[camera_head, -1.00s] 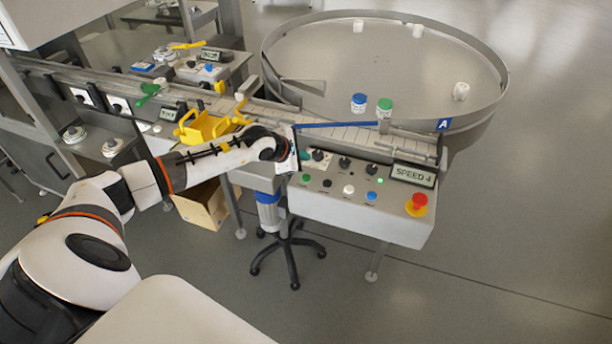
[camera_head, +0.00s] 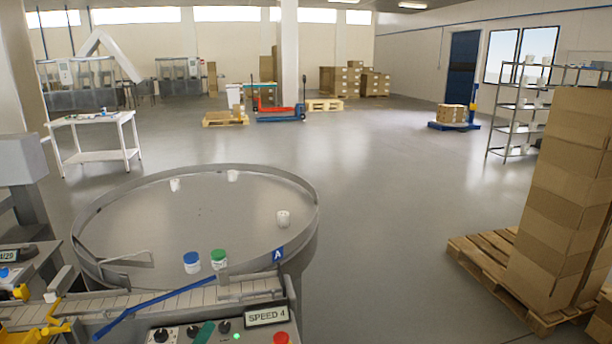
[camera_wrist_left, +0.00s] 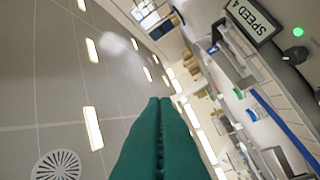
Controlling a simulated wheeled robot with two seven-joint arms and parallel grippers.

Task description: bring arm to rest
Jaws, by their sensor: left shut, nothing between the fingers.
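My left gripper (camera_head: 203,333) shows only as green fingertips at the bottom edge of the head view, in front of the control panel with its "SPEED 4" display (camera_head: 267,316). In the left wrist view its two green fingers (camera_wrist_left: 160,108) lie together, shut and empty. The wrist view looks past them toward the ceiling, with the speed display (camera_wrist_left: 250,20) at the upper right. The rest of my left arm is out of the head view. My right gripper is not in view.
A blue bar (camera_head: 150,304) crosses the conveyor. Stacked cartons (camera_head: 565,200) stand at right. Open floor lies beyond the turntable.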

